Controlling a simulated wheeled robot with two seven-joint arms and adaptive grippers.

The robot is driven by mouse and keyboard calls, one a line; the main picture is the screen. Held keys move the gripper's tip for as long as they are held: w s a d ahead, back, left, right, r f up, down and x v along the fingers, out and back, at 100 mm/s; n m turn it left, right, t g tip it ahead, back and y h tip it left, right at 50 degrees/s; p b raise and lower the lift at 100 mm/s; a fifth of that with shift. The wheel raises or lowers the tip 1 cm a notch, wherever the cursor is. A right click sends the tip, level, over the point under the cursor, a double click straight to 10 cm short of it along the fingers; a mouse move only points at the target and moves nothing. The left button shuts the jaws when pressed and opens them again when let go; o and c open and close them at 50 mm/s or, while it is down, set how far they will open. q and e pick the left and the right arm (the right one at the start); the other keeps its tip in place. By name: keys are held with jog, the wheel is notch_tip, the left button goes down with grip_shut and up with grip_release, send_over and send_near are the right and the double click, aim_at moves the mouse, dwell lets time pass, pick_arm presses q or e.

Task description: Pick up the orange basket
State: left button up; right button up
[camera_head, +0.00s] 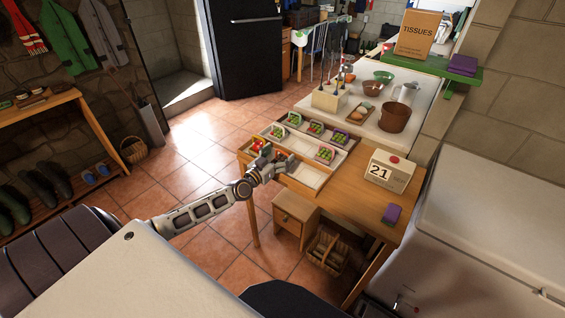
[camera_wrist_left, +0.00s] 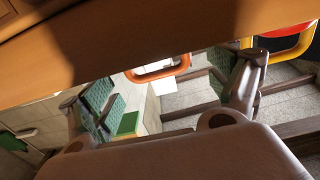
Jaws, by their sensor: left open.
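An orange basket rim (camera_wrist_left: 160,68) shows in the left wrist view, ahead of and between my fingers and apart from them. Its lower part is cut off from sight. A yellow-orange rim (camera_wrist_left: 292,48) with something red in it lies at the right there. In the head view red contents (camera_head: 257,145) show at the near left of the divided wooden tray (camera_head: 318,190), beside my gripper. The gripper hides much of that spot, so I cannot clearly make out the orange basket. My left gripper (camera_head: 283,163) is open and empty over the tray; its fingers also show in the wrist view (camera_wrist_left: 165,92). My right gripper is not seen.
Several small baskets of green items (camera_head: 325,154) sit in the tray's other compartments. Bowls and a brown pot (camera_head: 394,117) stand on the counter behind. Bare tabletop lies right of the tray.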

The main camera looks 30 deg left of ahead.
pick_arm(q)
jog(key=shift+w+d, duration=0.1)
jog(key=shift+w, duration=0.95)
jog(key=shift+c, duration=0.2)
jog(key=c, duration=1.1)
jog(key=shift+r, duration=0.1)
jog(key=shift+r+p, duration=2)
jog(key=shift+r, duration=0.8)
jog(key=shift+r+p, duration=1.75)
jog(key=shift+r, duration=0.35)
